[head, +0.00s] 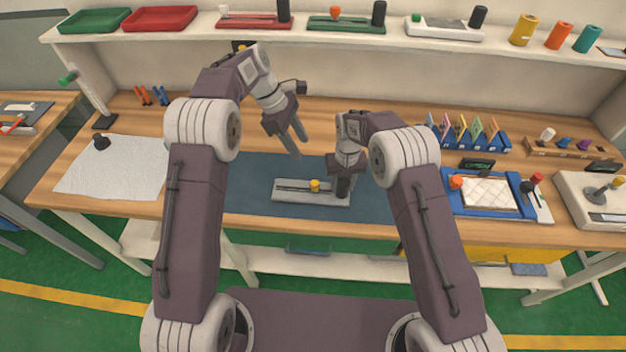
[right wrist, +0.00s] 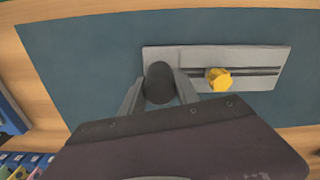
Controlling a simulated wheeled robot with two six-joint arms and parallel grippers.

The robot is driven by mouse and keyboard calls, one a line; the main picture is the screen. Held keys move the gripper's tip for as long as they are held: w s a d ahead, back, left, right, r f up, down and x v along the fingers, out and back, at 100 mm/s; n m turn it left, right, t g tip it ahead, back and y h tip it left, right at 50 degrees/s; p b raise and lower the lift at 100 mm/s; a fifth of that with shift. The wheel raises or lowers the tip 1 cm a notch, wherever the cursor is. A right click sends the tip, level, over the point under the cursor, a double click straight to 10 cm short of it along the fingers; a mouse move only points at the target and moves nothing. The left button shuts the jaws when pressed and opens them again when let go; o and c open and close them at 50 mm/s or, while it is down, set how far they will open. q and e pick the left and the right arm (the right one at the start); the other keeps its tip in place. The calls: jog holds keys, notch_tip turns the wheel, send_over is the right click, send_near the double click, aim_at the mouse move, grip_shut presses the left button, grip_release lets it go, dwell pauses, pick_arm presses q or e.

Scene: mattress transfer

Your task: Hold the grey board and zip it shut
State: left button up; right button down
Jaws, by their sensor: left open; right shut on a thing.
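The grey board (head: 290,197) lies flat on the dark blue mat, with a dark slot along its length. It also shows in the right wrist view (right wrist: 262,57). A yellow knob (head: 315,185) sits on the slot, past its middle toward the black post; it shows in the right wrist view (right wrist: 218,79). The upright black post (head: 343,188) stands at the board's right end. My right gripper (right wrist: 158,88) is shut on this post (right wrist: 159,82), one finger on each side. My left gripper (head: 301,149) is open and empty, above and behind the board.
The blue mat (head: 245,172) is clear around the board. A white cloth (head: 115,168) lies at left. A blue tray (head: 462,207) and a blue rack (head: 490,142) are at right. A shelf (head: 200,33) with trays and similar boards runs along the back.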

aim_at(314, 183)
pick_arm(q)
jog(key=shift+g, duration=0.3)
jog(key=x, duration=0.5)
jog(key=a+x, duration=0.1)
jog(key=x, duration=0.9)
jog(key=shift+s+a+f, duration=0.15)
jog(key=shift+f, duration=0.15)
grip_shut()
jog(key=shift+a, duration=0.1)
dwell(0.3)
